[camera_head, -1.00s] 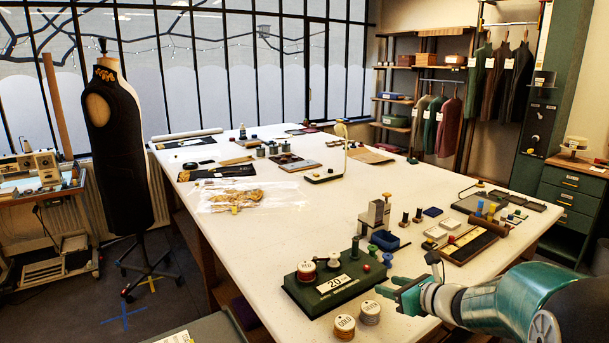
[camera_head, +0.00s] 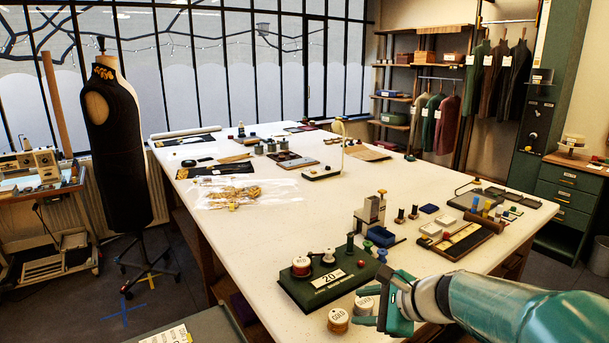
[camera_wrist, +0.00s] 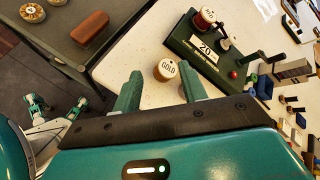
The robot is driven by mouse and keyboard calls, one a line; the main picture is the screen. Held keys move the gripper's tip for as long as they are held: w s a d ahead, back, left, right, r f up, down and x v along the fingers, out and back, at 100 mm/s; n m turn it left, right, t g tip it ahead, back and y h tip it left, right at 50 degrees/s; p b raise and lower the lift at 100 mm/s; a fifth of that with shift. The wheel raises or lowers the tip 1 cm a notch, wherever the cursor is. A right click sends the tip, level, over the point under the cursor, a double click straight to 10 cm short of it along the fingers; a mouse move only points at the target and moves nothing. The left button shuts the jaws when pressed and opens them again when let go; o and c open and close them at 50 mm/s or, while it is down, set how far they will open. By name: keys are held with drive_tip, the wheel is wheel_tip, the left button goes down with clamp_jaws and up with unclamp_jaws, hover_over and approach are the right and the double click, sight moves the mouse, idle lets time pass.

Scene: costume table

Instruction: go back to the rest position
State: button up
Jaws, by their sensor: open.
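My gripper (camera_head: 374,308) is at the near right edge of the white table (camera_head: 235,245), with its teal fingers apart and nothing held between them. In the wrist view, the two fingers of my gripper (camera_wrist: 160,92) stand apart, with a spool labelled GOLD (camera_wrist: 165,70) on the table beyond the gap. The green stand (camera_head: 308,290) with the number 20 card holds a red spool (camera_head: 301,267) and a white spool.
A blue tray (camera_head: 381,236), a grey metal block and small spools stand behind the gripper. A wooden-framed tray (camera_head: 461,241) lies at the right. A black dress form (camera_head: 115,150) stands left of the table. The table's middle is mostly clear.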

drive_tip(key=s+d+r+n+h, duration=0.1)
drive_tip(key=s+n+h, duration=0.3)
drive_tip(key=s+n, duration=0.5)
drive_tip(key=s+d+r+n+g+h, duration=0.1)
drive_tip(key=s+d+n+h, duration=0.1)
drive_tip(key=s+n, duration=0.7)
drive_tip(key=shift+s+n+h, duration=0.3)
drive_tip(key=shift+s+h, duration=0.6)
drive_tip(key=shift+s, duration=0.3)
drive_tip(key=shift+r, duration=0.1)
